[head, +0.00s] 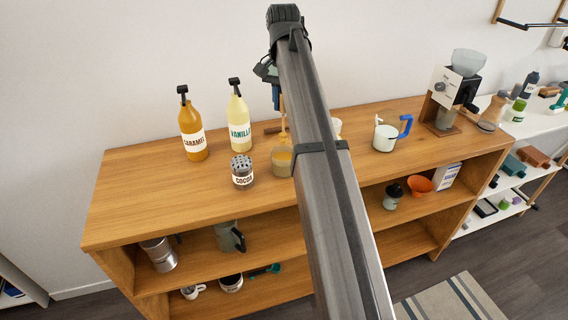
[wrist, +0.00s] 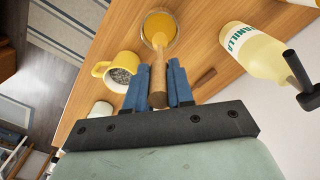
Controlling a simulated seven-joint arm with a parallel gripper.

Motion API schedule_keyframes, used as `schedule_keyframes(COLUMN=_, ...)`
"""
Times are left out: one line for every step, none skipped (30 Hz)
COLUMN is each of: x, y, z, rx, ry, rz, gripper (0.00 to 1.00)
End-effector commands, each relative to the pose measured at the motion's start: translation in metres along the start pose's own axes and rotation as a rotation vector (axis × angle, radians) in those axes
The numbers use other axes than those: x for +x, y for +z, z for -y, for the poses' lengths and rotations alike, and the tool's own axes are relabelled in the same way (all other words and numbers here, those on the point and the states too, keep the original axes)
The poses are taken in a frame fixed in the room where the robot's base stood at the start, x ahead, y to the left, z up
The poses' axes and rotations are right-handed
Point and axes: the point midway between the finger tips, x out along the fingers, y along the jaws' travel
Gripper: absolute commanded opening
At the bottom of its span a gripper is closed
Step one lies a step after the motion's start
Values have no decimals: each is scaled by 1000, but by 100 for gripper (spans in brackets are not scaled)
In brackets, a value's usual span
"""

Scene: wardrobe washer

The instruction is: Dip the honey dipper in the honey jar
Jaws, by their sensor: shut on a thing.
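The honey jar (head: 281,162) is a glass jar of amber honey on the wooden counter, partly behind my arm; it also shows in the wrist view (wrist: 162,21). My gripper (wrist: 158,76) has blue fingers shut on the wooden handle of the honey dipper (wrist: 158,58). In the head view the dipper (head: 284,125) hangs nearly upright, its lower end at the jar's mouth. I cannot tell how deep the tip is. Most of the gripper (head: 277,97) is hidden by my arm in the head view.
A cocoa shaker (head: 242,172) stands left of the jar. Caramel (head: 193,130) and vanilla (head: 238,115) bottles stand behind. A yellow mug (wrist: 123,70) is near the gripper. A brown wooden piece (wrist: 205,78) lies nearby. The counter's left end is clear.

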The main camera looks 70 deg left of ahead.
Motion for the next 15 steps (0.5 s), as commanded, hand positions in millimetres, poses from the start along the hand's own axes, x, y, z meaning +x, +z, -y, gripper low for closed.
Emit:
schedule_keyframes(x=0, y=0, z=0, rx=0, ry=0, rz=0, gripper=0)
schedule_keyframes(x=-1, y=0, z=0, rx=0, ry=0, rz=0, gripper=0)
schedule_keyframes(x=-2, y=0, z=0, rx=0, ry=0, rz=0, gripper=0)
schedule_keyframes(x=-3, y=0, z=0, rx=0, ry=0, rz=0, gripper=0)
schedule_keyframes(x=-4, y=0, z=0, rx=0, ry=0, rz=0, gripper=0)
schedule_keyframes(x=-7, y=0, z=0, rx=0, ry=0, rz=0, gripper=0)
schedule_keyframes(x=-9, y=0, z=0, rx=0, ry=0, rz=0, gripper=0)
schedule_keyframes(x=-11, y=0, z=0, rx=0, ry=0, rz=0, gripper=0)
schedule_keyframes(x=-15, y=-1, z=0, rx=0, ry=0, rz=0, gripper=0)
schedule_keyframes(x=-18, y=-1, z=0, rx=0, ry=0, rz=0, gripper=0)
schedule_keyframes(x=-21, y=-1, z=0, rx=0, ry=0, rz=0, gripper=0)
schedule_keyframes(x=-24, y=-1, z=1, rx=0, ry=0, rz=0, gripper=0)
schedule_keyframes(x=-27, y=-1, z=1, rx=0, ry=0, rz=-1, gripper=0)
schedule_keyframes(x=-30, y=-1, z=1, rx=0, ry=-1, rz=-1, gripper=0)
schedule_keyframes(x=-34, y=-1, z=0, rx=0, ry=-1, rz=-1, gripper=0)
